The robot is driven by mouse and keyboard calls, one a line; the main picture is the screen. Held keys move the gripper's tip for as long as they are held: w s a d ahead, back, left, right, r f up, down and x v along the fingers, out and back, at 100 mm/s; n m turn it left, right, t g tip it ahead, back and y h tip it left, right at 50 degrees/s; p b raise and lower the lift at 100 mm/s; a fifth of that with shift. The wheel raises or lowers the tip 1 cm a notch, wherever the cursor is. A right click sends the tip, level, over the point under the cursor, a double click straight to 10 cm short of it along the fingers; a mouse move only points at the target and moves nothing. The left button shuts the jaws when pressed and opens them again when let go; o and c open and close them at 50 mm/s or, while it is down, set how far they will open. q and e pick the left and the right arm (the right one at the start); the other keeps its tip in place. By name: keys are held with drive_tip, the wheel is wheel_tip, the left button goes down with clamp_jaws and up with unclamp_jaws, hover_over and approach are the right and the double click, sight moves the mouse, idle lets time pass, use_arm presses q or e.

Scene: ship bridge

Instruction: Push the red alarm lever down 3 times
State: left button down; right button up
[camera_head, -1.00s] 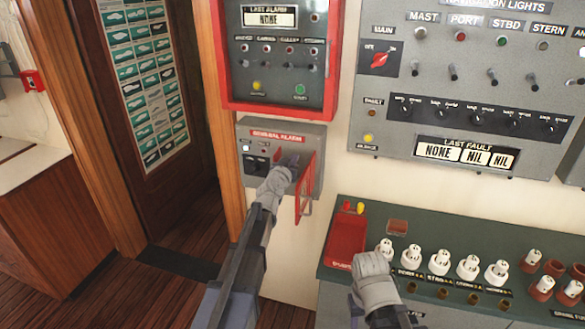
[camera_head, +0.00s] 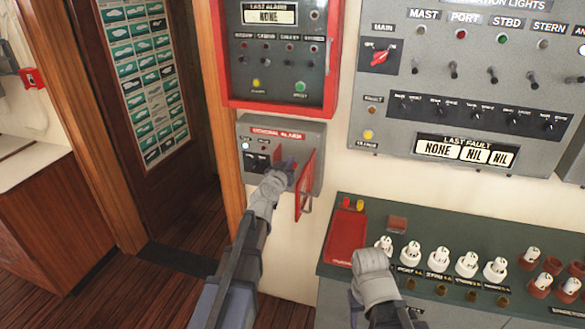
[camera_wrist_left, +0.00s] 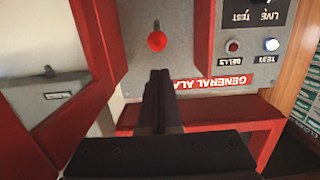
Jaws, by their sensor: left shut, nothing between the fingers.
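The grey general alarm box (camera_head: 308,135) is on the wall at the centre of the head view, its red cover (camera_head: 305,185) swung open to the right. In the left wrist view the box appears upside down, with the red round-ended lever (camera_wrist_left: 157,41) on its face. My left gripper (camera_head: 288,166) is at the lower part of the box and hides the lever in the head view. In the wrist view its dark fingers (camera_wrist_left: 160,78) are shut and empty, close to the lever; contact cannot be told. My right gripper (camera_head: 374,270) is over the green console; its fingers are hidden.
A red-framed alarm panel (camera_head: 333,92) hangs directly above the box. The navigation lights panel (camera_head: 375,135) is to its right. A console (camera_head: 345,212) with white and brown fuses and a red tray (camera_head: 346,238) stands below right. A wooden doorway is left.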

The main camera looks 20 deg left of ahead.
use_arm(q)
drive_tip(key=s, duration=0.5)
drive_tip(key=shift+a+r, duration=0.1)
drive_tip(key=shift+r, duration=0.2)
idle(0.6)
